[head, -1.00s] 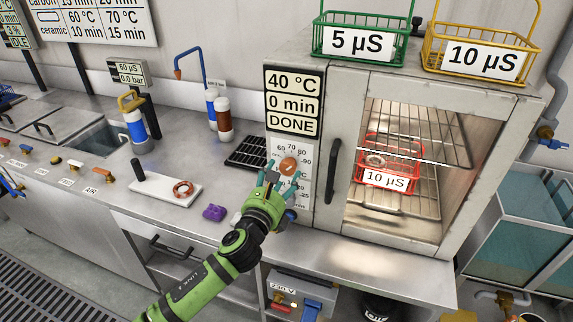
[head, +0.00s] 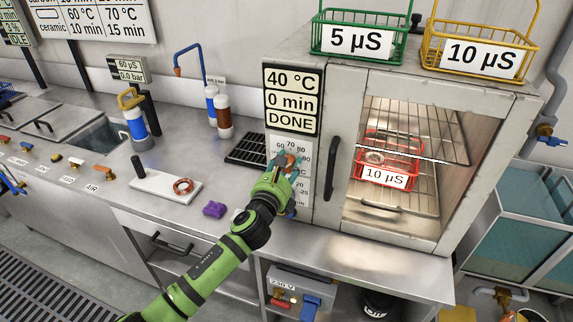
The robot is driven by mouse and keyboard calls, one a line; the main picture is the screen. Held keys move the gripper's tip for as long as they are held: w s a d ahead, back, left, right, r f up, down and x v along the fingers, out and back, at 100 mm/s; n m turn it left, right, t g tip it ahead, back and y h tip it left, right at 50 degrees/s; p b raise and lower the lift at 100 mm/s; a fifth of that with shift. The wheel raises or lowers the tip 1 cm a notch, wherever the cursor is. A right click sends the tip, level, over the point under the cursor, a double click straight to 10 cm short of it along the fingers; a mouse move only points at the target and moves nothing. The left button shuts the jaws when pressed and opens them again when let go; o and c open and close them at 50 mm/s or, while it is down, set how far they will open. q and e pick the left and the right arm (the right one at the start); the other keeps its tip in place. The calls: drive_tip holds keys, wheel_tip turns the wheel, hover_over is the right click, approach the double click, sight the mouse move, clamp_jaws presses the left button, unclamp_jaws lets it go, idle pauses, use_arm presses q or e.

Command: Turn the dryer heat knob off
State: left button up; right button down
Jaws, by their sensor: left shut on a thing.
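The dryer (head: 350,85) stands at the right of the bench, its display (head: 292,102) reading 40 °C, 0 min, DONE. Below the display is a white dial panel (head: 304,185) with numbers around an orange-brown heat knob (head: 292,161). My left gripper (head: 288,157) is shut on this knob, with its teal fingers at the knob's sides. The gripper hides much of the knob and the lower dial, so I cannot read its setting. My right gripper is not in view.
A red basket (head: 388,178) marked 10 µS sits on a rack inside the dryer. Green (head: 322,37) and yellow (head: 430,50) baskets stand on top. A dark handle (head: 332,168) is right of the dial. A purple object (head: 214,209) and white tray (head: 160,187) lie left on the bench.

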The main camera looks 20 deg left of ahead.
use_arm(q)
drive_tip(key=shift+r, duration=0.2)
drive_tip(key=n, duration=0.5)
drive_tip(key=shift+w+a+n, duration=0.1)
drive_tip(key=shift+n, duration=0.3)
drive_tip(key=n, duration=0.6)
drive_tip(key=shift+r, duration=0.1)
drive_tip(key=n, duration=0.6)
drive_tip(key=shift+n, duration=0.3)
drive_tip(key=n+p, duration=0.1)
drive_tip(key=n, duration=0.4)
drive_tip(key=shift+n, duration=0.3)
drive_tip(key=shift+f, duration=0.2)
drive_tip(key=o, duration=1.1)
drive_tip(key=shift+a+f, duration=0.1)
drive_tip(key=shift+f, duration=0.05)
drive_tip(key=shift+o, duration=0.2)
